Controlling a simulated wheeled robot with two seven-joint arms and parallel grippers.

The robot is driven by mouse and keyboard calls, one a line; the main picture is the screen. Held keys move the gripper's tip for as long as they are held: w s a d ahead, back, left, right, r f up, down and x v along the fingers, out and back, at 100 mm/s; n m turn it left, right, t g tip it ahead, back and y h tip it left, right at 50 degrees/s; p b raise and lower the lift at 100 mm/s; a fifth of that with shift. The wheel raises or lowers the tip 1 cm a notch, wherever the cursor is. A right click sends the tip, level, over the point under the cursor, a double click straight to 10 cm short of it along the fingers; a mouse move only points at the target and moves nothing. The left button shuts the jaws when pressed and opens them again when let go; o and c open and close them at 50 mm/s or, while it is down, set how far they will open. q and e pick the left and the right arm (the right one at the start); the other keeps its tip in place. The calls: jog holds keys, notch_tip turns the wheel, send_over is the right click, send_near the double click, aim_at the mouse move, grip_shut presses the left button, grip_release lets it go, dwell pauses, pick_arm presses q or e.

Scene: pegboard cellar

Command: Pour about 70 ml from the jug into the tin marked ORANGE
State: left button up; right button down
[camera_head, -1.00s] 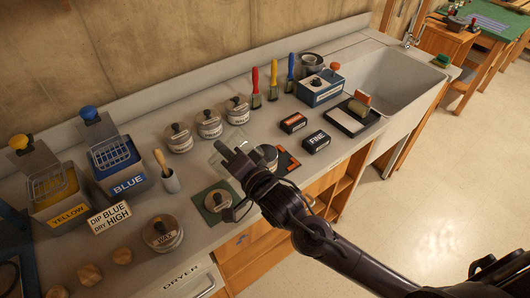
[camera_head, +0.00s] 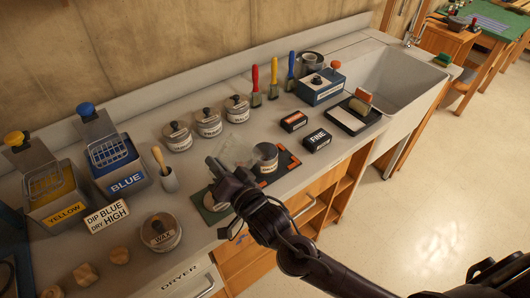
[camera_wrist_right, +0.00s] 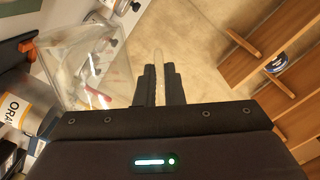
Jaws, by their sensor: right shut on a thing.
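My right gripper (camera_head: 214,167) is shut on the handle of the clear jug (camera_head: 238,150), above the counter. In the right wrist view the pale handle sits between the fingers (camera_wrist_right: 158,84), and the see-through jug body (camera_wrist_right: 88,70) is left of them. The jug looks tilted toward the tin marked ORANGE (camera_head: 267,158). That tin stands upright just right of the jug; its label shows partly in the right wrist view (camera_wrist_right: 14,110). I cannot tell the liquid level or see any stream. My left gripper is not in view.
A dark mat with orange corners (camera_head: 288,161) lies by the ORANGE tin. A green mat (camera_head: 205,213) is partly under my right arm. Lidded tins (camera_head: 208,123) stand behind, and a WAX tin (camera_head: 160,232) stands left. Black FINE box (camera_head: 317,141) and sink (camera_head: 395,75) are right.

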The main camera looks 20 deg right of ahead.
jog(key=shift+a+f+n, duration=0.15)
jog(key=shift+f+n, duration=0.25)
jog(key=shift+f, duration=0.15)
jog(key=shift+s+a+f+n, duration=0.25)
jog(key=shift+a+n, duration=0.1)
jog(key=shift+n, duration=0.15)
dwell(1.1)
